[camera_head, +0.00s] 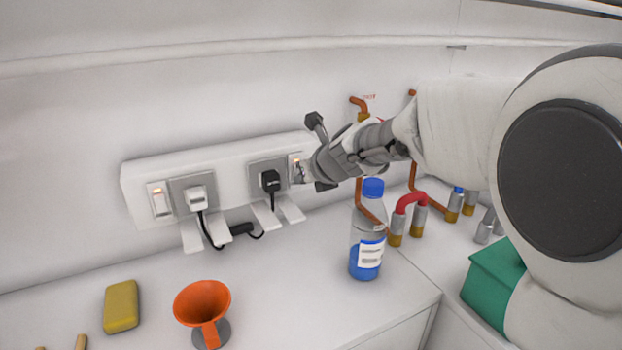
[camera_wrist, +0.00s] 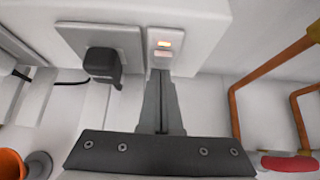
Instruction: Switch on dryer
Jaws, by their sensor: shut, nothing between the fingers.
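A white socket panel (camera_head: 230,160) is fixed on the back wall. Its right rocker switch (camera_head: 297,170) shows an orange light, and it also shows in the wrist view (camera_wrist: 163,46) with the light glowing at its upper part. A black plug (camera_head: 270,181) sits in the socket just left of that switch. My gripper (camera_head: 304,174) is shut and empty, its fingertips at the lower edge of the right switch. In the wrist view the closed fingers (camera_wrist: 161,76) point straight up at the switch; whether they touch it I cannot tell. No dryer is recognisable.
A left switch (camera_head: 159,201) with an orange light and a white plug (camera_head: 196,196) are on the same panel. A bottle with a blue cap (camera_head: 368,255) stands below my arm. Copper pipes (camera_head: 412,170) are at right. An orange funnel (camera_head: 202,302) and yellow sponge (camera_head: 121,306) are front left.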

